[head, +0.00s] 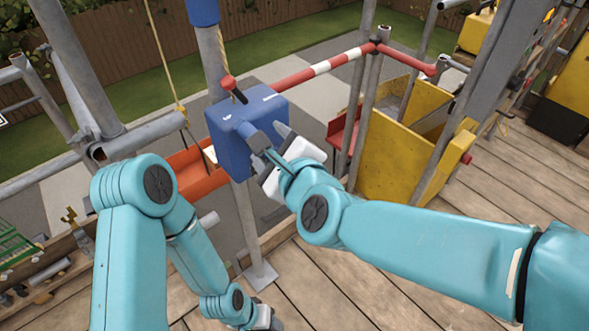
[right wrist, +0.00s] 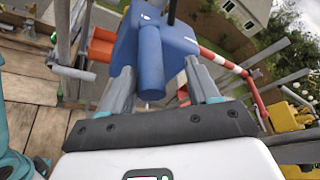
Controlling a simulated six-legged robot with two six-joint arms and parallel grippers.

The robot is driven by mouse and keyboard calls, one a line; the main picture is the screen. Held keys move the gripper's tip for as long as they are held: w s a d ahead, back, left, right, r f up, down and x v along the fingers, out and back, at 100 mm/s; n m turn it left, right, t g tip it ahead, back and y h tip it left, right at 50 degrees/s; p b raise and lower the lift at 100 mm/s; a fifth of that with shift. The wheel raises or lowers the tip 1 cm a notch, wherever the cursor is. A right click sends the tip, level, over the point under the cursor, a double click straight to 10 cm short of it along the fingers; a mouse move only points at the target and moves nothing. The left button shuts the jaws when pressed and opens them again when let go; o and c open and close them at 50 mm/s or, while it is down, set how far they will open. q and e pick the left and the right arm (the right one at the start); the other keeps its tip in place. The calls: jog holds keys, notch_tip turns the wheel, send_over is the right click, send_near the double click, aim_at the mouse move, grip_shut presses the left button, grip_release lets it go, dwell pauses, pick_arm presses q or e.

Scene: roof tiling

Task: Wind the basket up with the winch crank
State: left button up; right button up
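The blue winch box (head: 238,130) is fixed to a grey upright post, and a short blue cylindrical handle (head: 258,137) sticks out of it towards me. My right gripper (head: 274,152) is at this handle. In the right wrist view, its two grey fingers (right wrist: 162,88) stand on either side of the blue handle (right wrist: 151,60), with gaps visible, so it is open around it. An orange-red basket (head: 187,178) hangs below and left of the winch on a rope (head: 164,52), partly hidden. My left gripper (head: 264,318) is low at the bottom edge, its fingers unclear.
A black lever with a red knob (head: 228,82) rises from the winch top. A red-and-white rail (head: 320,67) runs right from there. A yellow chute (head: 392,140) stands beyond my right arm. Scaffold tubes surround the wooden deck (head: 500,215); the deck at right is largely clear.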

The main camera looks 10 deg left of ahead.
jog(key=p+v, duration=0.1)
jog(key=v, duration=1.2)
jog(key=shift+s, duration=0.2)
jog(key=shift+w, duration=0.1)
jog(key=shift+r, duration=0.1)
